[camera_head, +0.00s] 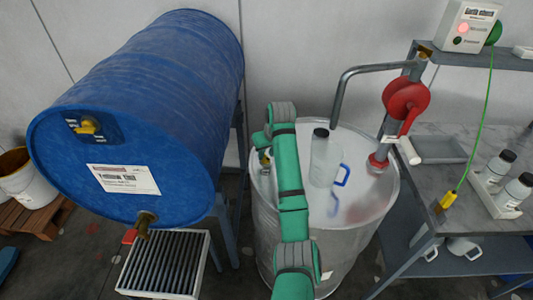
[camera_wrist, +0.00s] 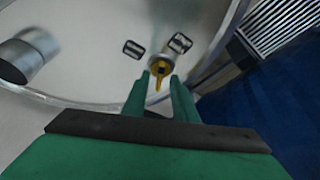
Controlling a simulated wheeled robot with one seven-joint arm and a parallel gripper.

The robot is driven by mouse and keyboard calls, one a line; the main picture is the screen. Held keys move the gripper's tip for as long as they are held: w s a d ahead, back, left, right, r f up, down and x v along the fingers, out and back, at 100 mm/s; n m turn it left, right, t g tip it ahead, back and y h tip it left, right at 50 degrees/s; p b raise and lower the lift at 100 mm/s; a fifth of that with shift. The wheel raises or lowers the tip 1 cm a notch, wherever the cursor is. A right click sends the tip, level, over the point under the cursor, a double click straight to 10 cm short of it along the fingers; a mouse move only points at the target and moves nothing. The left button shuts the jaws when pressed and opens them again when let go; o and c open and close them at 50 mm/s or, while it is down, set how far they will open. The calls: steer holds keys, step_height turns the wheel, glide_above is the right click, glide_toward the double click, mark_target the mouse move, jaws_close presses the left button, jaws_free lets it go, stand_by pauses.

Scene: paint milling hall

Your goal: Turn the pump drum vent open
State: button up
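The pump drum (camera_head: 350,235) is a pale metal drum with a red hand pump (camera_head: 405,100) on its lid. Its vent (camera_head: 265,158) sits near the left rim, partly hidden by my green arm. In the wrist view the vent has a grey round body and a yellow lever (camera_wrist: 158,81) pointing toward my gripper. Two small dark-framed plates (camera_wrist: 133,49) (camera_wrist: 180,43) lie on the lid beside it. My gripper (camera_wrist: 160,88) is open, its two green fingers on either side of the lever's tip. Gaps show beside the lever; contact is not visible.
A blue drum (camera_head: 150,100) lies on a stand at left, above a grate (camera_head: 165,265). A grey bench (camera_head: 450,190) with bottles is at right.

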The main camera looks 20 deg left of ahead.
steer(key=shift+w+f, duration=0.1)
steer(key=shift+f, duration=0.05)
steer(key=shift+c, duration=0.4)
jaws_close()
steer(key=shift+n, duration=0.4)
steer(key=n, duration=0.2)
steer(key=n+g, duration=0.1)
steer(key=n+g+y, duration=0.1)
steer(key=n, duration=0.1)
steer(key=shift+w+d+n, duration=0.1)
steer(key=shift+w+n, duration=0.15)
steer(key=shift+n, duration=0.05)
steer(key=n, duration=0.2)
steer(key=n+g, duration=0.1)
steer(key=n, duration=0.1)
steer(key=n+g, duration=0.1)
steer(key=n, duration=0.1)
steer(key=shift+w, duration=0.25)
steer(key=shift+n, duration=0.3)
